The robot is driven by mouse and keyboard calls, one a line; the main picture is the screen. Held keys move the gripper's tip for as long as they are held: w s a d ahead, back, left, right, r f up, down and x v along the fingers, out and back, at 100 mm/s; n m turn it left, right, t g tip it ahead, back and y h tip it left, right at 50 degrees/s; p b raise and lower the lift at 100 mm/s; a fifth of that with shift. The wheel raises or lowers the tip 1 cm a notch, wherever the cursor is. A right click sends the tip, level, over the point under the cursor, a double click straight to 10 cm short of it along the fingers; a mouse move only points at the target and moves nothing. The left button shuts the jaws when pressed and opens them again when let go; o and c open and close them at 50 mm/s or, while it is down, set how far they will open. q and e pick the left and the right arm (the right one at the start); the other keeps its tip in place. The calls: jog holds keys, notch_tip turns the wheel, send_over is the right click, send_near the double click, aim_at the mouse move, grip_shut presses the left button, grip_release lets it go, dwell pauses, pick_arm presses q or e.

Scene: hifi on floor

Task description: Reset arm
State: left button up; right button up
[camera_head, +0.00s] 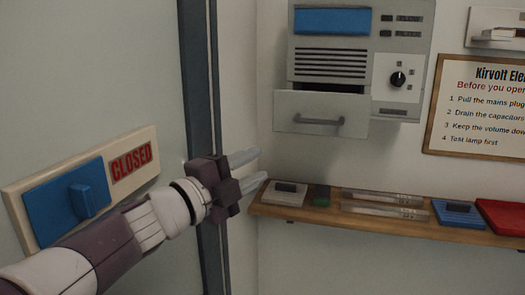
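My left arm comes in from the lower left. My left gripper (258,171) is open, its two pale fingers apart with nothing between them. It points right, in front of a dark vertical frame post and near the left end of a wooden shelf. My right gripper is not in view.
A sign reading CLOSED (132,165) with a blue sliding part (82,197) is on the left panel. A grey hifi unit (360,50) with a handled drawer (320,115) hangs on the wall. The wooden shelf (350,222) below holds several small items. A notice (478,110) hangs right.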

pick_arm(q)
jog(key=a+f+n+g+y, duration=0.1)
jog(key=a+f+n+y, duration=0.6)
jog(key=f, duration=0.4)
jog(key=a+f+n+g+y, duration=0.2)
jog(key=a+f+n+y, duration=0.35)
jog(key=f+n, duration=0.5)
jog(key=s+a+f+n+g, duration=0.2)
jog(key=s+f+n+g, duration=0.1)
jog(key=s+f, duration=0.6)
jog(key=s+a+f+n+g, duration=0.1)
jog(key=s+f+n+g, duration=0.3)
jog(key=s+f, duration=0.5)
jog(key=g+y, duration=0.1)
jog(key=g, duration=0.1)
jog(key=shift+a+f+g, duration=0.2)
jog(key=shift+a+g, duration=0.1)
jog(key=shift+a, duration=0.05)
jog(key=shift+r, duration=0.1)
